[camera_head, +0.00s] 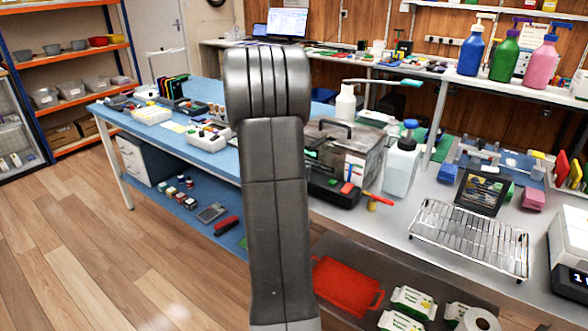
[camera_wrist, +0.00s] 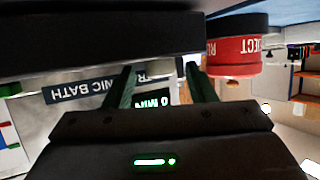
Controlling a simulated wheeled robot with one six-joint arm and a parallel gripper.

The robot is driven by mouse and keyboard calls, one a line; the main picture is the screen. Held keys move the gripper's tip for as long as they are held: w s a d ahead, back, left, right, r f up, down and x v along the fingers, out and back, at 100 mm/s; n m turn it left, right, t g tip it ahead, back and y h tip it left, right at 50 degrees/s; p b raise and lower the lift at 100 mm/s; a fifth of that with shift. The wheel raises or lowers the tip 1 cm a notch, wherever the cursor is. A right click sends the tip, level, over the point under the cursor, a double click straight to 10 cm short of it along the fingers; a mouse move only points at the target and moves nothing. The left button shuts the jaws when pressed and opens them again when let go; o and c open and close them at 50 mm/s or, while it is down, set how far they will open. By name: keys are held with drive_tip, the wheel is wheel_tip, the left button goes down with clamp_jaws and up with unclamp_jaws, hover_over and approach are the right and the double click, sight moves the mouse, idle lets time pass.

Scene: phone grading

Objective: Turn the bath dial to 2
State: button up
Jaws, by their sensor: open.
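The ultrasonic bath (camera_head: 343,152) is a grey metal box with a dark lid handle, standing on the bench just right of my arm in the head view. The wrist view is upside down and shows its "...NIC BATH" label (camera_wrist: 95,88) and a green-lit display (camera_wrist: 152,102) reading "0 MIN". My gripper (camera_wrist: 158,70) is open, facing the bath's front, with nothing seen between its dark green fingers. In the head view my arm hides the gripper and part of the bath's front. I cannot make out the dial in either view.
A red "REJECT" container (camera_wrist: 233,60) is close by at the right of the wrist view. A broad black shape (camera_wrist: 100,32) spans the top there. A white bottle with a blue cap (camera_head: 402,160) stands right of the bath, and a wire rack (camera_head: 470,238) lies farther right.

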drive_tip(key=c, duration=1)
drive_tip(key=shift+o, duration=0.2)
drive_tip(key=shift+a+r+m+h+p, duration=0.1)
drive_tip(key=shift+r+m+h+p, duration=0.2)
drive_tip(key=shift+p, duration=0.85)
